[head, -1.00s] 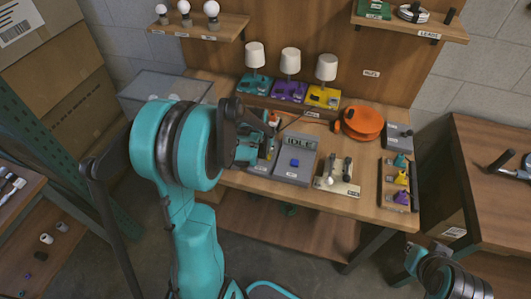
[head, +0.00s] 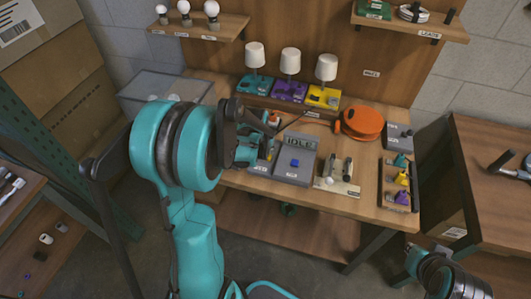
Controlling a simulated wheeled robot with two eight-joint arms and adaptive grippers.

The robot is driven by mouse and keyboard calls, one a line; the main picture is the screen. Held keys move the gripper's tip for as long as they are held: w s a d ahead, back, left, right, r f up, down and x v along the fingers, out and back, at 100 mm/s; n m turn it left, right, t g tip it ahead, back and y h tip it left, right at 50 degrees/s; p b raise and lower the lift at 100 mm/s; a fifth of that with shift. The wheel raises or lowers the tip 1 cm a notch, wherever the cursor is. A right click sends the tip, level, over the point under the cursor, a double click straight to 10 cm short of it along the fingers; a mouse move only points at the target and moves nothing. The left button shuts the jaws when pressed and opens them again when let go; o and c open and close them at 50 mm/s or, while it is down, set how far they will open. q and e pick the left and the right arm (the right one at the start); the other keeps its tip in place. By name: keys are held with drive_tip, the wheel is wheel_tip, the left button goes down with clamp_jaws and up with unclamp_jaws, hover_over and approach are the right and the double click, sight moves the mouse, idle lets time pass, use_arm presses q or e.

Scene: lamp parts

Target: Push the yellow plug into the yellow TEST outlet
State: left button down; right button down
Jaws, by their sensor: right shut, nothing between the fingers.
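A yellow plug-like piece (head: 402,179) sits in the rack at the right end of the bench, between a teal one and a purple one. A grey test unit (head: 294,160) marked IDLE stands mid-bench with a blue block on it. A small yellow part (head: 269,154) shows on the grey pad left of it, partly behind my left arm; I cannot tell if it is the outlet or a plug. My right gripper (head: 413,252) is small at the lower right, shut and empty, apart from the bench.
Teal, purple and yellow lamp bases (head: 323,97) stand at the back. An orange cable reel (head: 361,122) and a cream board (head: 337,175) are on the bench. A second wooden table (head: 480,190) stands at the right, with a floor gap between.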

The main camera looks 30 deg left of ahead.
use_arm(q)
drive_tip(key=shift+f, duration=0.1)
idle(0.8)
drive_tip(key=c, duration=1.1)
unclamp_jaws()
drive_tip(key=shift+c, duration=0.2)
drive_tip(key=v, duration=1.2)
drive_tip(key=s+d+r+m+t+h, duration=0.1)
drive_tip(key=s+d+m+t, duration=0.1)
drive_tip(key=s+d, duration=1.2)
drive_tip(key=shift+r+m+t, duration=0.2)
drive_tip(key=shift+m+t, duration=0.1)
drive_tip(key=shift+t, duration=0.2)
